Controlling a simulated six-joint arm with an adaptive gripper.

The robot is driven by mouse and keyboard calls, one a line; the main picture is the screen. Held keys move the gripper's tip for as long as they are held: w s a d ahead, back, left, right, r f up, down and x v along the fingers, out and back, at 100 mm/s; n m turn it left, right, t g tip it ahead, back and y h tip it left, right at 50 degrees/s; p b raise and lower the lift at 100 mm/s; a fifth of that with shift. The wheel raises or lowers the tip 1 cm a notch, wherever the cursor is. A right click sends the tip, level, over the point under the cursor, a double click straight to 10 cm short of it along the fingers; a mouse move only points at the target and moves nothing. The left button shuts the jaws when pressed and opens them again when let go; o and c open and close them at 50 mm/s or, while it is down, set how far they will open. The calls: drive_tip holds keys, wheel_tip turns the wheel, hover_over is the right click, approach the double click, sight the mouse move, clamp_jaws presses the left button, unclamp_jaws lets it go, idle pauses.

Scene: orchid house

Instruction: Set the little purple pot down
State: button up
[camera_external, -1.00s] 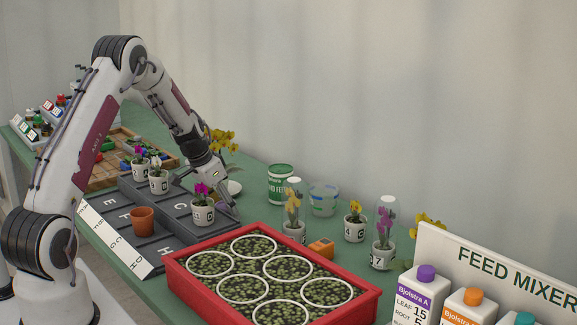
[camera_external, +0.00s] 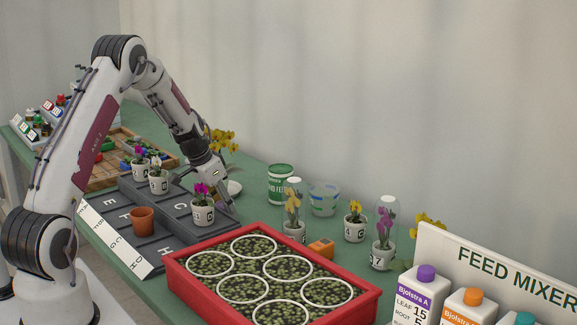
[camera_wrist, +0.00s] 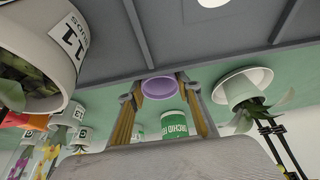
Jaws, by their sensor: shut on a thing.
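The little purple pot (camera_wrist: 160,87) sits between the two fingertips of my gripper (camera_wrist: 157,90) in the wrist view, which looks upside down. The fingers are shut on it from both sides. In the external view my gripper (camera_external: 232,203) points down at the right edge of the dark lettered tray (camera_external: 168,246), just behind a white pot with a magenta orchid (camera_external: 203,214). The purple pot cannot be made out there. Whether it touches the surface below is unclear.
A terracotta pot (camera_external: 142,221) and other white orchid pots (camera_external: 158,184) stand on the tray. The red seedling tray (camera_external: 205,295) lies in front. A green can (camera_external: 280,184) and a clear bucket (camera_external: 323,200) stand to the right.

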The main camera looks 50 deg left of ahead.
wheel_tip(320, 180, up, 10)
idle(0.6)
drive_tip(key=shift+d+f, duration=0.1)
drive_tip(key=shift+d, duration=0.05)
idle(0.5)
drive_tip(key=s+d, duration=0.3)
drive_tip(key=d, duration=0.6)
drive_tip(key=s+d, duration=0.4)
drive_tip(key=d, duration=0.5)
drive_tip(key=s+d, duration=0.4)
drive_tip(key=d, duration=0.4)
drive_tip(key=shift+d, duration=0.4)
drive_tip(key=w+d+n+y, duration=0.1)
drive_tip(key=w+d+n, duration=0.1)
drive_tip(key=w, duration=1.1)
drive_tip(key=w+d+n, duration=0.2)
drive_tip(key=w+d, duration=0.3)
drive_tip(key=w, duration=0.8)
drive_tip(key=shift+w+r+n+y, duration=0.2)
drive_tip(key=shift+w+n+y, duration=0.1)
drive_tip(key=shift+y, duration=0.1)
